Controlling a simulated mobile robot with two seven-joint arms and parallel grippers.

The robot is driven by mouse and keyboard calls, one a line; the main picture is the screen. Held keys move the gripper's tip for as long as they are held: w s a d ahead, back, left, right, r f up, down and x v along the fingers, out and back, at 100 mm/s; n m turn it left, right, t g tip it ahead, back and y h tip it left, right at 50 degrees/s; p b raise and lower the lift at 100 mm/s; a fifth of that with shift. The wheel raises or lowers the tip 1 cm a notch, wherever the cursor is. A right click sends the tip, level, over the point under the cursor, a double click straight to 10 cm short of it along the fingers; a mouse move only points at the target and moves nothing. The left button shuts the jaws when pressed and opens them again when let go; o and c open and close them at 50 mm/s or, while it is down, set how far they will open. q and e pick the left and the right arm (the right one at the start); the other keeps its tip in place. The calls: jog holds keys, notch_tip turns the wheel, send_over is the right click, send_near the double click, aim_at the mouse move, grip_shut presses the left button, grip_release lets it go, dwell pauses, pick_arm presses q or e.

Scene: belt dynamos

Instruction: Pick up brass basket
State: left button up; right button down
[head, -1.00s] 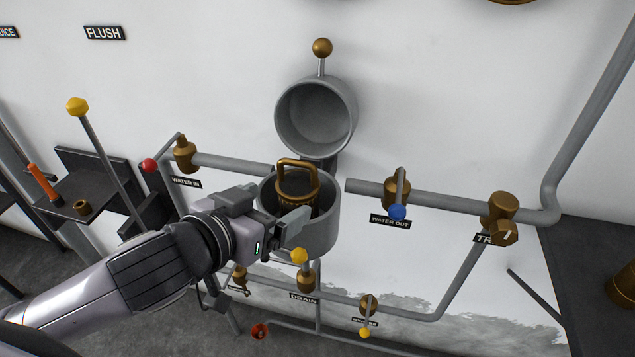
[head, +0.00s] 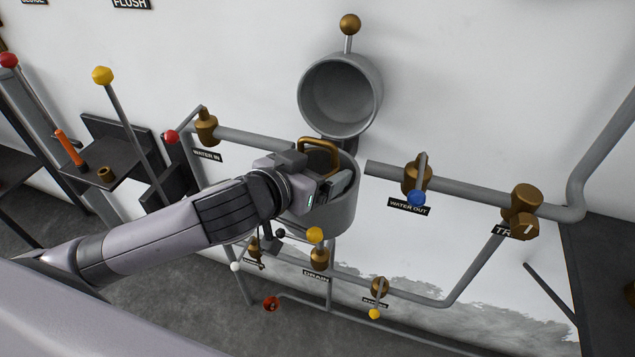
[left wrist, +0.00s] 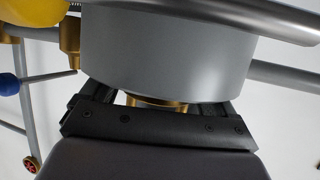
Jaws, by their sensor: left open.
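The brass basket sits in the open grey cylindrical pot (head: 338,213) on the wall; its arched brass handle (head: 320,145) stands above the rim. My left gripper (head: 339,186) is over the front of the pot mouth and hides most of the basket body. Its jaws are open. In the left wrist view the grey cylindrical wall (left wrist: 165,55) fills the middle, and a strip of brass (left wrist: 155,101) shows between the spread fingers (left wrist: 158,105). I cannot tell whether the fingers touch it. My right gripper is out of view.
The pot's round lid (head: 341,96) is swung up behind it. Pipes with brass valves flank the pot, including the blue-knobbed water-out valve (head: 416,197). A yellow ball knob (head: 314,234) is just below the gripper. A dark shelf (head: 110,160) is at left.

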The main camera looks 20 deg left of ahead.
pick_arm(q)
jog(key=c, duration=0.9)
jog(key=shift+r, duration=0.1)
jog(key=shift+c, duration=0.5)
jog(key=shift+r, duration=0.1)
